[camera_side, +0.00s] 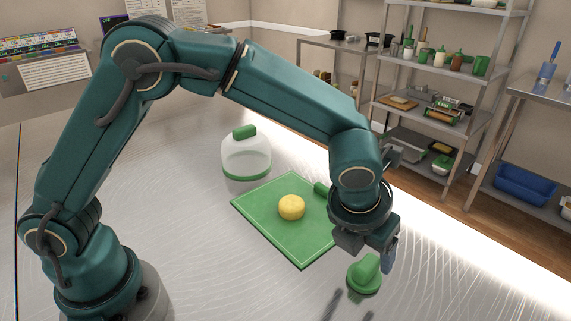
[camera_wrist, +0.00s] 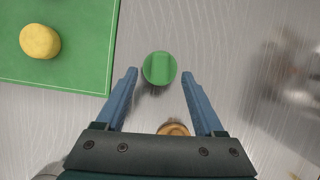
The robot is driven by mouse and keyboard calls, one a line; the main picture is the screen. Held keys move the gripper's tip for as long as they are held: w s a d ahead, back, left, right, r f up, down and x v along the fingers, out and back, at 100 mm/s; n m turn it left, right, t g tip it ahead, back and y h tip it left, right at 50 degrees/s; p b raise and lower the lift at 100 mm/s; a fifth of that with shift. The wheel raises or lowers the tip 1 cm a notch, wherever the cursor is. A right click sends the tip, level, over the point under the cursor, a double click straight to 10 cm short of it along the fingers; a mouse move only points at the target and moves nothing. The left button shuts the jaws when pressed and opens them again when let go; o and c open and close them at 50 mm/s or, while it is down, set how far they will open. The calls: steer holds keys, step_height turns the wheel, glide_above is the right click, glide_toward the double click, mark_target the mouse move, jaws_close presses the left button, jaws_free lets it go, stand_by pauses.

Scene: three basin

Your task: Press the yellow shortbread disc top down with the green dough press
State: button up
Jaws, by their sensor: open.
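The yellow shortbread disc (camera_side: 291,207) lies on the green mat (camera_side: 262,222) on the metal table. In the wrist view the disc (camera_wrist: 40,41) is at the upper left, on the mat (camera_wrist: 75,75). The green dough press (camera_side: 364,275) stands on the bare table to the right of the mat, with its handle up. In the wrist view the press (camera_wrist: 159,68) shows as a green round between the tips of my open gripper (camera_wrist: 159,75). In the side view my gripper (camera_side: 372,250) is just above the press, with one blue finger visible. I cannot tell whether a finger touches it.
A clear dome with a green handle and green rim (camera_side: 246,155) stands behind the mat. A small green cylindrical thing (camera_side: 321,189) lies at the mat's far right edge, partly behind my arm. A tan round thing (camera_wrist: 173,129) shows between the finger bases. Shelves stand beyond the table.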

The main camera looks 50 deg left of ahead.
mark_target(369, 262)
steer(key=shift+x, duration=2.45)
steer(key=shift+d, duration=0.1)
jaws_close()
steer(key=c, duration=0.9)
jaws_free()
jaws_close()
steer(key=shift+r, duration=2.95)
steer(key=shift+s, duration=0.1)
